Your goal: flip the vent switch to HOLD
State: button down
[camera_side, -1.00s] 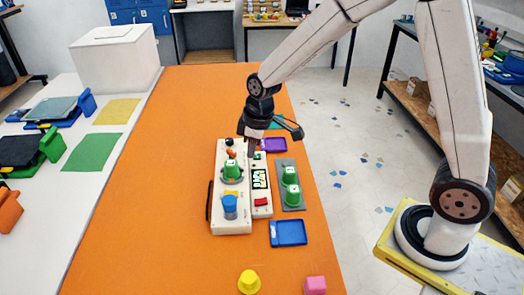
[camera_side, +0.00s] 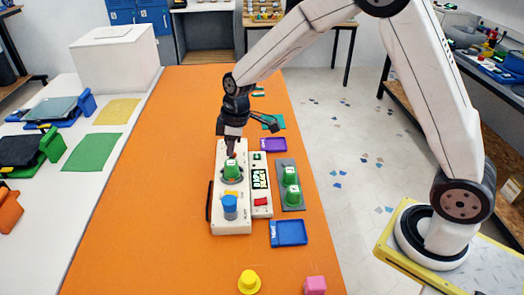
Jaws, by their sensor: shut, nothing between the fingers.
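A cream control panel (camera_side: 232,205) lies on the orange table, with a green knob or cup (camera_side: 232,170) and a blue one (camera_side: 230,205) on it. My gripper (camera_side: 231,154) is shut and points down at the panel's far end, just beyond the green piece. The orange-red switch lever seen there earlier is now mostly hidden behind my fingers. I cannot tell whether the fingers touch it or which way it leans. The switch's labels are too small to read.
Right of the panel stand a narrow unit with a display (camera_side: 260,180) and a grey tray (camera_side: 293,201) with green pieces. A blue tray (camera_side: 289,233), purple tray (camera_side: 273,145), yellow piece (camera_side: 249,281) and pink cube (camera_side: 315,285) lie around. The table's left side (camera_side: 150,190) is clear.

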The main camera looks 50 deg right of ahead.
aim_at(229, 192)
jog(key=shift+w+a+f, duration=0.3)
jog(key=shift+f, duration=2)
jog(key=shift+w+a+f, duration=0.25)
jog(key=shift+f, duration=2)
jog(key=shift+w+a+f, duration=0.3)
jog(key=shift+f, duration=2)
jog(key=shift+w+a+f, duration=0.1)
jog(key=shift+f, duration=0.15)
jog(key=shift+s+d+r, duration=0.1)
jog(key=shift+s+d, duration=0.1)
jog(key=shift+s+d+r, duration=0.15)
jog(key=shift+s+d, duration=0.2)
jog(key=shift+r, duration=0.1)
notch_tip(229, 192, up, 14)
jog(key=w+a, duration=0.1)
jog(key=shift+w+a, duration=0.35)
